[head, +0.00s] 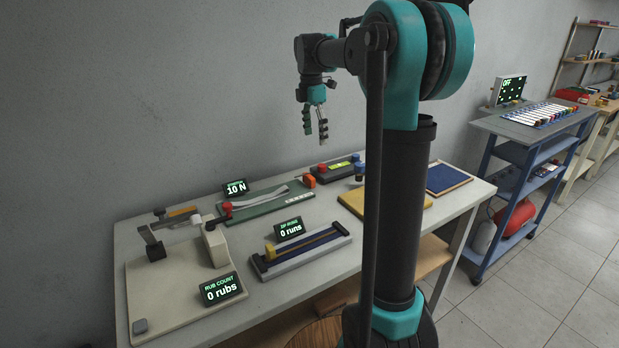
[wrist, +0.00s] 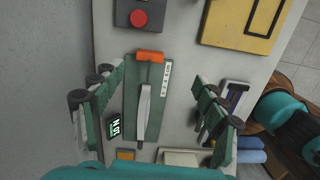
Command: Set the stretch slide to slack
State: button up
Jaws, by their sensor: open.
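The stretch fixture is a green board (head: 262,207) on the bench, with a pale strip (head: 270,196) along it. An orange block (head: 309,180), likely the slide, sits at the strip's right end beside a small white scale, too small to read. A red piece (head: 226,208) is at the left end. The display (head: 235,188) reads 10 N. In the wrist view the orange block (wrist: 150,56) is at the top end of the green board (wrist: 133,95). My gripper (head: 315,127) is open and empty, pointing down high above the board. Its fingers (wrist: 158,76) straddle the board in the wrist view.
A dark box with a red button (wrist: 139,18) lies beyond the orange block. A yellow board (head: 357,203) is to its right. A rail fixture (head: 300,251) and a rubbing fixture (head: 165,280) stand nearer the front. The air around my gripper is clear.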

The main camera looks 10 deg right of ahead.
aim_at(309, 176)
jog(key=shift+n+y, duration=0.4)
jog(key=f, duration=0.5)
jog(key=a+f, duration=0.1)
jog(key=f, duration=0.4)
jog(key=a+f, duration=0.1)
jog(key=f, duration=0.5)
jog(key=shift+w, duration=0.35)
jog(key=shift+c, duration=0.4)
